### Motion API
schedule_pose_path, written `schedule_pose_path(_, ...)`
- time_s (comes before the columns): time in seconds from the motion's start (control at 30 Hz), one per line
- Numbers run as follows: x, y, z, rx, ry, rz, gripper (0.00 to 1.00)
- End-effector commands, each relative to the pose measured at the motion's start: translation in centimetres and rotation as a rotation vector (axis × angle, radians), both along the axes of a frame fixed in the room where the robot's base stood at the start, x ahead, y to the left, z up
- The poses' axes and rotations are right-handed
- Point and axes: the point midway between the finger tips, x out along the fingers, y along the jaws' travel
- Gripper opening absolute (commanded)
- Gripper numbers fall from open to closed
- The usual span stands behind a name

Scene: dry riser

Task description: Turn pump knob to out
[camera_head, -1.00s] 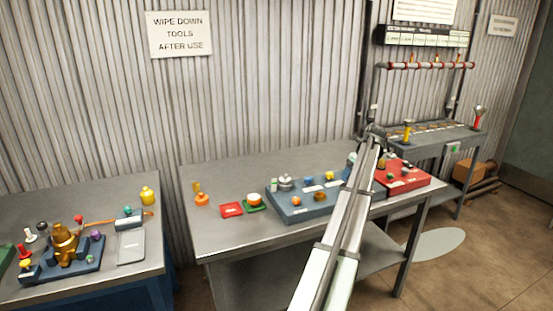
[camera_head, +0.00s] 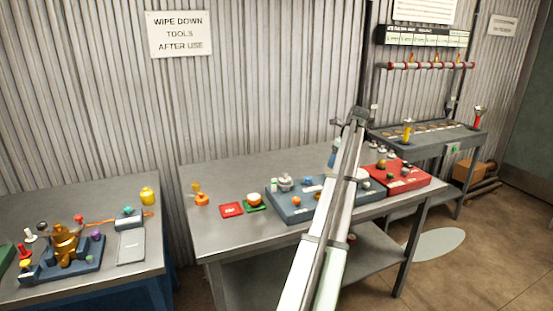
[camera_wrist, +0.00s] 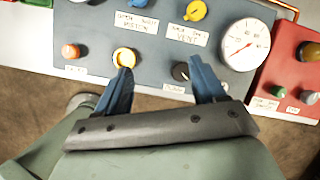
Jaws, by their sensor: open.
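The blue-grey panel (camera_wrist: 150,40) lies below my open gripper (camera_wrist: 160,68) in the wrist view. A black knob (camera_wrist: 180,71) sits between the fingertips, close to the right one, with a small label under it too blurred to read surely. A yellow ring-shaped knob (camera_wrist: 124,58) is at the left fingertip. I cannot tell which knob is the pump knob, or whether either finger touches one. A yellow knob (camera_wrist: 195,10) stands above the VENT label. In the head view, my arm crosses the panel (camera_head: 290,212) and hides part of it.
A round white gauge (camera_wrist: 246,45) stands right of the fingers. An orange knob (camera_wrist: 70,51) is at the left. A red panel (camera_wrist: 290,75) with several knobs adjoins on the right.

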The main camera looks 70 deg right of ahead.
Motion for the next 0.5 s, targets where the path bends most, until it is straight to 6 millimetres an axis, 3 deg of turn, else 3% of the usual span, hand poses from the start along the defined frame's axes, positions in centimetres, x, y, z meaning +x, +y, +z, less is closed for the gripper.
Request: schedule_pose_path(0.5, 8.4, 1.0, -0.7, -0.085, 0.061, 0.205, 0.70)
